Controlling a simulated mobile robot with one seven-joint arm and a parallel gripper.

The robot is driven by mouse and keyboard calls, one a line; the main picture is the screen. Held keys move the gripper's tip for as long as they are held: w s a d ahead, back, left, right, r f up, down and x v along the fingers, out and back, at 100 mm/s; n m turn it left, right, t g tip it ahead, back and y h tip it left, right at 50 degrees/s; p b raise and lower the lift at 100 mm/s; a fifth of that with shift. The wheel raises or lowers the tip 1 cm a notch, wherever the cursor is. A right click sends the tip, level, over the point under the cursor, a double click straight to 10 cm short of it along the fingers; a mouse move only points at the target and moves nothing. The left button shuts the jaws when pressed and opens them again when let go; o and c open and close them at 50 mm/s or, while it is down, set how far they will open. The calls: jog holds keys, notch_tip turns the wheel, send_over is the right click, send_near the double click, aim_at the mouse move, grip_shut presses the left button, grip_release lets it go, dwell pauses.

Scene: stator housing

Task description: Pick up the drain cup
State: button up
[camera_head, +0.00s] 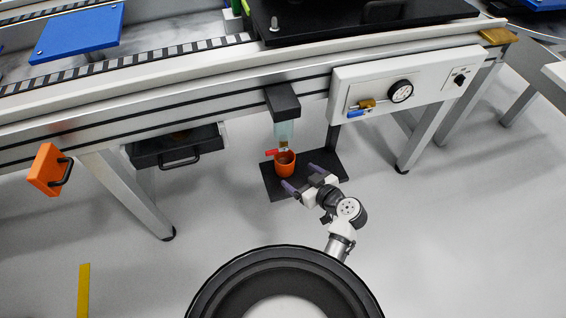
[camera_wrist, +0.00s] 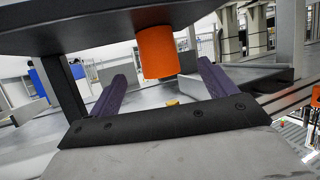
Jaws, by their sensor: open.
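The drain cup, an orange open-topped cup (camera_head: 285,168), stands upright on a small black shelf (camera_head: 332,160) below the bench in the head view. My gripper (camera_head: 302,177) is open, just to the right of and in front of the cup, its two purple fingers pointing toward it. In the wrist view, which looks upside down, the cup (camera_wrist: 157,52) hangs from the dark shelf (camera_wrist: 60,28). It appears between the two finger tips, somewhat beyond them. The jaws look empty, and I see no contact.
A clear bowl (camera_head: 284,132) with a red lever (camera_head: 271,152) hangs directly above the cup. A black drawer (camera_head: 178,148) is to the left, a white gauge panel (camera_head: 405,85) to the upper right. A bench leg (camera_head: 424,135) stands right. The floor in front is largely open.

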aim_at(279, 160)
jog(key=x, duration=0.9)
jog(key=shift+w+f+p, duration=0.3)
jog(key=shift+w+p, duration=0.1)
jog(key=c, duration=1.1)
